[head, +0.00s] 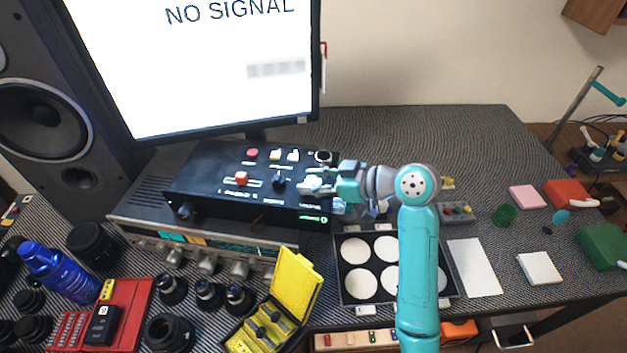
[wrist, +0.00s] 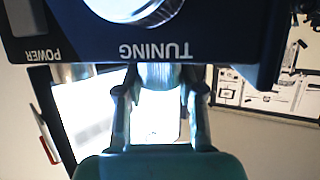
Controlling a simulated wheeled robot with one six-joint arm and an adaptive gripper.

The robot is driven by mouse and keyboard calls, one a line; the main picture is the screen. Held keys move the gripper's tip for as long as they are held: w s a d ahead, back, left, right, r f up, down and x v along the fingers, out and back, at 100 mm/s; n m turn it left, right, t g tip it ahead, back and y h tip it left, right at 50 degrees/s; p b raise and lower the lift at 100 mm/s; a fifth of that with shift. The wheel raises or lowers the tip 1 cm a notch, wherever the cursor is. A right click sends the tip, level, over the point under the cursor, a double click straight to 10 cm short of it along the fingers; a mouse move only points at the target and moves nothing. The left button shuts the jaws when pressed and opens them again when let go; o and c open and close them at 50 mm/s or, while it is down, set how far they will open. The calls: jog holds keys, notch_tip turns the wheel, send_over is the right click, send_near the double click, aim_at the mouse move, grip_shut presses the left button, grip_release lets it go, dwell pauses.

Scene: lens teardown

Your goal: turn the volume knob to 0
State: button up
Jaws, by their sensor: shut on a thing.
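My gripper (head: 318,187) is at the right end of the black control box (head: 205,175), reaching in from the right. In the wrist view its two fingers (wrist: 160,92) are shut on a ribbed grey knob (wrist: 158,74), just beyond the edge of a dark panel (wrist: 215,48). The panel carries the upside-down words TUNING and POWER, and part of a large silver knob (wrist: 135,8) shows at the top. No volume label or scale for the held knob is readable, so its setting cannot be told.
The box top also has a black knob (head: 279,181), a red lever (head: 241,178) and a red button (head: 252,153). A silver receiver (head: 140,236) lies under it. A monitor (head: 200,70) stands behind. A tray with white discs (head: 348,297) lies in front, partly behind my arm.

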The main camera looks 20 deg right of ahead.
aim_at(314, 181)
jog(key=n+g+y, duration=0.2)
jog(key=n+g, duration=0.1)
jog(key=shift+n+y, duration=0.3)
jog(key=shift+n+g+y, duration=0.5)
jog(key=shift+n+g, duration=1.2)
jog(key=shift+g, duration=0.4)
jog(key=shift+f+g, duration=0.1)
jog(key=shift+g, duration=0.2)
jog(key=o, duration=1.2)
jog(key=shift+c, duration=0.2)
notch_tip(314, 181, up, 10)
jog(key=shift+r, duration=0.1)
